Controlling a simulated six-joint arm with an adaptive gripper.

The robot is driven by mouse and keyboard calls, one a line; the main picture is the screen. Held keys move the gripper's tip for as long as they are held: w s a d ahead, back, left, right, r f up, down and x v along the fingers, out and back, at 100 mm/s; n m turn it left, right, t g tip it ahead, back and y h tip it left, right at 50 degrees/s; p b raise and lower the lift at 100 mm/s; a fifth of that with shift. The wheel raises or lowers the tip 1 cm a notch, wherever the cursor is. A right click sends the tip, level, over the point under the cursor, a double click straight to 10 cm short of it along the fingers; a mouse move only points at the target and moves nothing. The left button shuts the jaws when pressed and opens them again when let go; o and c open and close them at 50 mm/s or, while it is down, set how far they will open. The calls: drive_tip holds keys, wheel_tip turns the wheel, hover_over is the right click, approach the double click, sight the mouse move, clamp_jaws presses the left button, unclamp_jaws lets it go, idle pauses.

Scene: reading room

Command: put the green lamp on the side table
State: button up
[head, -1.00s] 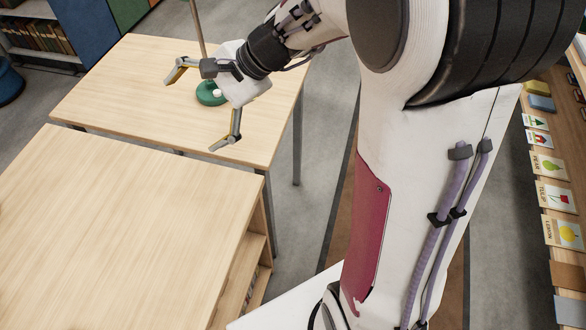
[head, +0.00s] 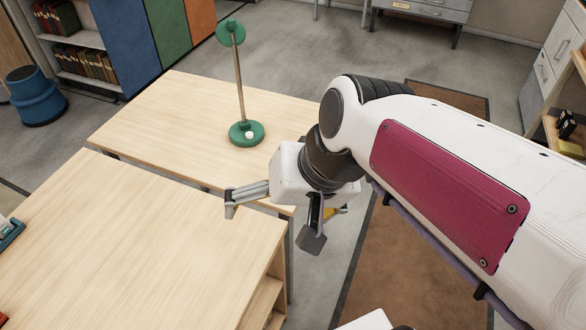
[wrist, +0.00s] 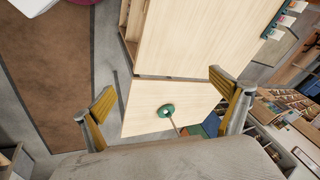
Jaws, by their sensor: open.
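The green lamp (head: 239,85) stands upright on the far light-wood table (head: 135,125), which seems to be the side table. It has a round green base with a white knob, a thin brown stem and a green head. My gripper (head: 272,225) is open and empty, apart from the lamp, in front and to the right of it near the table's front right corner. In the wrist view the lamp (wrist: 167,111) shows small between the spread fingers of my gripper (wrist: 160,92), on the pale table top (wrist: 145,98).
A wider light-wood unit (head: 130,245) with open shelves stands in front of the table. A blue stool (head: 36,95) and bookshelves (head: 78,50) are at the back left. Grey floor (head: 290,65) is clear behind the table.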

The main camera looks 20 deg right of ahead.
drive_tip(key=s+d+n+t+h, duration=0.1)
drive_tip(key=s+d+n+h, duration=0.1)
drive_tip(key=s+d+n, duration=0.1)
drive_tip(key=shift+s+d+r+h, duration=0.25)
drive_tip(key=shift+s+d+h, duration=0.05)
drive_tip(key=shift+s+d, duration=0.65)
